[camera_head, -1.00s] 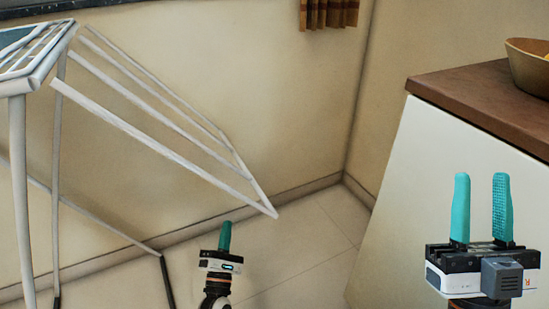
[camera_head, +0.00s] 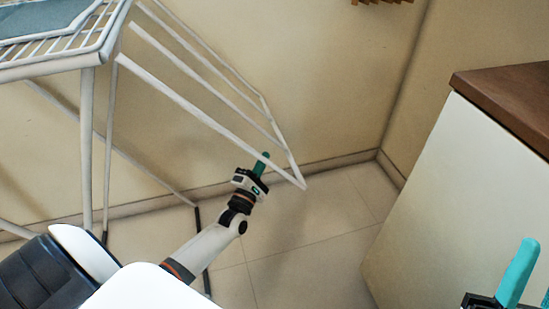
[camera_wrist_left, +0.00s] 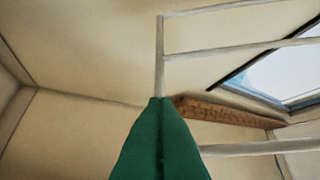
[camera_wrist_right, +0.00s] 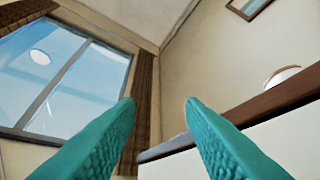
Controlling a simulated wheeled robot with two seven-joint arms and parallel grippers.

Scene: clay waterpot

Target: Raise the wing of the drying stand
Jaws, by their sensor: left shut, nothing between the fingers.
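The drying stand (camera_head: 87,150) is a white wire frame at the left in the head view. Its wing (camera_head: 200,115), several parallel bars joined by an end bar, slopes down to the right. My left gripper (camera_head: 263,158) is shut and empty, its tip overlapping the front bar near the wing's low end. In the left wrist view, the green fingers (camera_wrist_left: 163,100) point at the wing's end bar (camera_wrist_left: 160,60). I cannot tell whether they touch. My right gripper is away from the stand, partly cut off at the lower right; its fingers (camera_wrist_right: 158,102) are apart and empty.
A white cabinet (camera_head: 450,200) with a brown top (camera_head: 510,95) stands at the right. The beige wall (camera_head: 330,60) is close behind the wing. Tiled floor (camera_head: 310,240) is free between stand and cabinet. The right wrist view shows a window (camera_wrist_right: 65,75).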

